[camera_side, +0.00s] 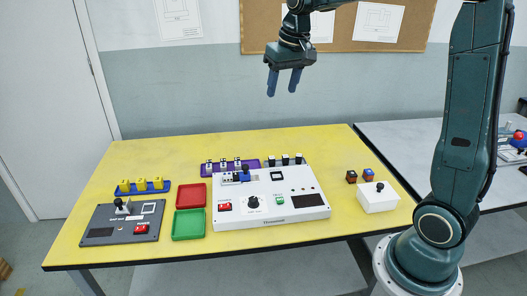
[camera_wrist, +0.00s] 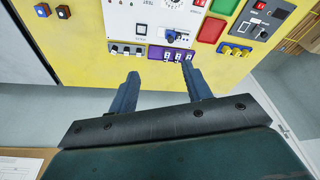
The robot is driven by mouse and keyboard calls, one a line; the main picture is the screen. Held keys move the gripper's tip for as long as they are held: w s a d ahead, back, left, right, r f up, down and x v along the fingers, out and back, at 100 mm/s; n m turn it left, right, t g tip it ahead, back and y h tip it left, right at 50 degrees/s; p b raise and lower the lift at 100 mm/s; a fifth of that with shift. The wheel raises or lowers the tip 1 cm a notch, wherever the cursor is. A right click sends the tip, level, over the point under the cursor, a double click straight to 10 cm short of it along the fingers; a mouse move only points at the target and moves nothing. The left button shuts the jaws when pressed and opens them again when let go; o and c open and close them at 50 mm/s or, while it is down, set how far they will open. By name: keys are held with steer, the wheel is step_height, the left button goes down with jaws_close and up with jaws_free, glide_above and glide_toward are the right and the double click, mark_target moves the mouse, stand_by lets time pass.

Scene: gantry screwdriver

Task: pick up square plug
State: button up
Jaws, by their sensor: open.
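My gripper (camera_side: 282,92) is open and empty, high above the far side of the yellow table, fingers pointing down. In the wrist view its two fingers (camera_wrist: 160,70) are spread apart. Small plug-like pieces (camera_side: 223,163) stand in a row on a purple tray (camera_side: 203,171) behind the white panel; they also show in the wrist view (camera_wrist: 178,56). Several yellow pieces (camera_side: 141,184) sit in a blue holder (camera_side: 123,193) at left. I cannot tell which piece is the square plug. Nothing is touching my gripper.
A white control panel (camera_side: 290,211) with knobs and switches fills the table's middle. A red tray (camera_side: 191,196), a green tray (camera_side: 188,225) and a grey panel (camera_side: 105,225) lie left. Two small cubes (camera_side: 368,174) and a white box (camera_side: 378,200) stand right.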

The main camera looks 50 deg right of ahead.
steer(key=w+d+f+m+g, duration=0.2)
steer(key=w+d+f, duration=0.7)
steer(key=d, duration=0.2)
steer(key=m, duration=0.3)
glide_above(286, 156)
step_height(286, 156, down, 15)
steer(key=shift+a+g+y, duration=0.1)
steer(key=shift+g+y, duration=0.3)
steer(key=shift+f, duration=0.15)
steer(key=shift+f, duration=4.2)
steer(key=shift+a+f, duration=0.1)
steer(key=shift+f, duration=2.5)
